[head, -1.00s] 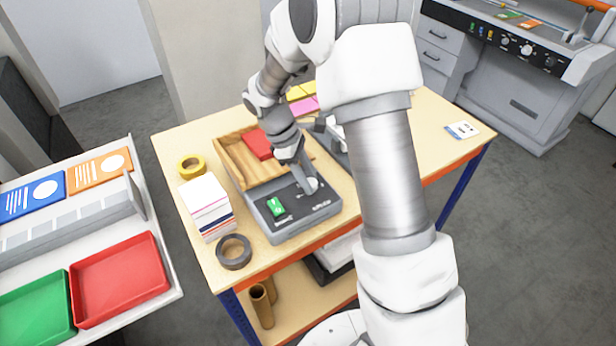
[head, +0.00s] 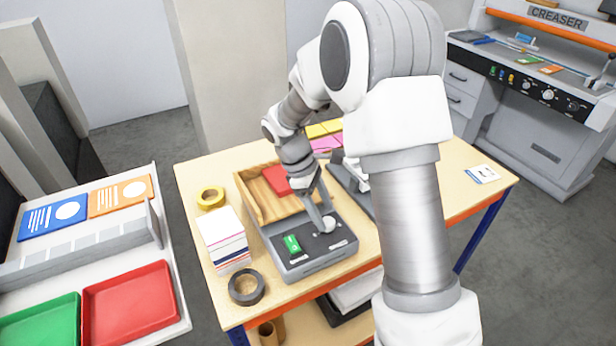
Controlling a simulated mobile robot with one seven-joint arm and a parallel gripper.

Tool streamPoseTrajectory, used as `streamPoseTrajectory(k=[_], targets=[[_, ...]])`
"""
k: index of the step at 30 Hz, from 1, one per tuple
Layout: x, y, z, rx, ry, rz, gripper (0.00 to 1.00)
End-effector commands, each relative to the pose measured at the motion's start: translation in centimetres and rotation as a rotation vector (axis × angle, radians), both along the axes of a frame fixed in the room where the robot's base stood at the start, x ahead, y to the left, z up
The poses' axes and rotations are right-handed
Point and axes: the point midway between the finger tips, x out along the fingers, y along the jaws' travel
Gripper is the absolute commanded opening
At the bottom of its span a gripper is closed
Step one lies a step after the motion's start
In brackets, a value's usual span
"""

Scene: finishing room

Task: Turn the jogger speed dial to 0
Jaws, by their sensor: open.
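The jogger (head: 297,262) is a grey box with a dark control panel and a wooden tray (head: 247,200) behind it, standing on the table. A green switch (head: 292,244) is on the left of its panel. The pale speed dial (head: 329,223) is on the right of the panel. My gripper (head: 326,222) points down at the dial, with its fingers at or very near it. The fingers are small here and partly cover the dial, so contact and the dial's setting cannot be told. The gripper is open.
On the table (head: 206,263) a paper stack (head: 225,240), yellow tape (head: 210,198) and dark tape (head: 246,288) stand left of the jogger. A grey device (head: 352,190) stands close on its right. A creaser (head: 530,100) is at back right. Red (head: 130,304) and green trays are at left.

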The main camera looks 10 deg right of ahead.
Motion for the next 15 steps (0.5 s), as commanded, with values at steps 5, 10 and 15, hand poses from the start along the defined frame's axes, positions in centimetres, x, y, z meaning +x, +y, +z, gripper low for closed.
streamPoseTrajectory(k=[5,10,15], targets=[[0.9,1.6,4.1,0.003,-0.006,0.003,0.72],[1.6,3.0,8.0,0.002,-0.005,0.002,0.72],[2.2,4.3,11.3,0.002,-0.004,0.002,0.72]])
